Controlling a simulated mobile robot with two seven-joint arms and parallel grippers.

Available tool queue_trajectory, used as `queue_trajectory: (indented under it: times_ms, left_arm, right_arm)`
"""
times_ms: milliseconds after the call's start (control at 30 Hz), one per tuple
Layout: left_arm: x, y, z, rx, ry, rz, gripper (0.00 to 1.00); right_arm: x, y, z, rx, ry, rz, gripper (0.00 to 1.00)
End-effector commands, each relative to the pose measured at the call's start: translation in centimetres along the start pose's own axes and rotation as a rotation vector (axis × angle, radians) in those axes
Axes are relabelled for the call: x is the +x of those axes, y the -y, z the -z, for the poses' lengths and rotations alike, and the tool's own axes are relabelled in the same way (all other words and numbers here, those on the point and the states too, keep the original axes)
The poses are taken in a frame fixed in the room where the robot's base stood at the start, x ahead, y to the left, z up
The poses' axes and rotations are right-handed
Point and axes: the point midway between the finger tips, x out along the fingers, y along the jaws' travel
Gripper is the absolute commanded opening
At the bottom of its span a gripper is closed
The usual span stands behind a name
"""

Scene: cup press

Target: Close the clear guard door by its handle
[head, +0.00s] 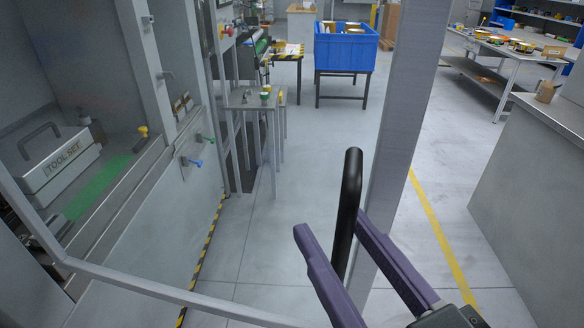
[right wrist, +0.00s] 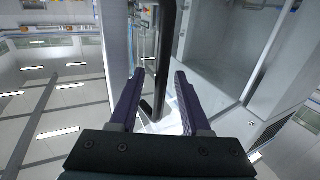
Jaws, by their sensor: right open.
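The clear guard door shows as a grey frame with a see-through panel; its upright post (head: 405,110) is right of centre in the head view and its bottom rail (head: 165,288) runs along the lower left. The door stands swung out from the machine. Its black bar handle (head: 348,205) is upright near the post and also shows in the right wrist view (right wrist: 164,55). My right gripper (head: 332,227) has its two purple fingers open, one on each side of the handle. In the wrist view, gaps show between the fingers and the bar. My left gripper is not in view.
The machine at left holds a grey block marked TOOL SET (head: 62,165) on its bed. A small grey table (head: 250,98), a blue crate (head: 345,52) on a stand and a workbench (head: 515,48) stand farther back. A grey cabinet (head: 535,160) is at right. The floor between is clear.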

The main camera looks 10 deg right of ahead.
Motion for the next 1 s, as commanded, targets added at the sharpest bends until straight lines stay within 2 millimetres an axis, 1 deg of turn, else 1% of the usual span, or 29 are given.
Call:
queue_trajectory:
  times_ms: [33, 67, 467, 1000]
  left_arm:
    - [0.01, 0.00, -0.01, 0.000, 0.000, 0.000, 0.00]
    - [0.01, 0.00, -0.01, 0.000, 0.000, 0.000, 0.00]
    - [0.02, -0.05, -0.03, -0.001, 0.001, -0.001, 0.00]
    - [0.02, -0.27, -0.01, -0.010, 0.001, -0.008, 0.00]
  right_arm:
    - [-0.01, 0.00, -0.01, 0.000, 0.000, 0.000, 0.47]
    - [-0.02, 0.00, -0.01, 0.000, 0.000, 0.000, 0.45]
    - [-0.04, 0.00, 0.00, 0.000, 0.000, 0.000, 0.00]
    - [-0.04, -0.02, 0.01, 0.000, 0.000, -0.001, 0.00]
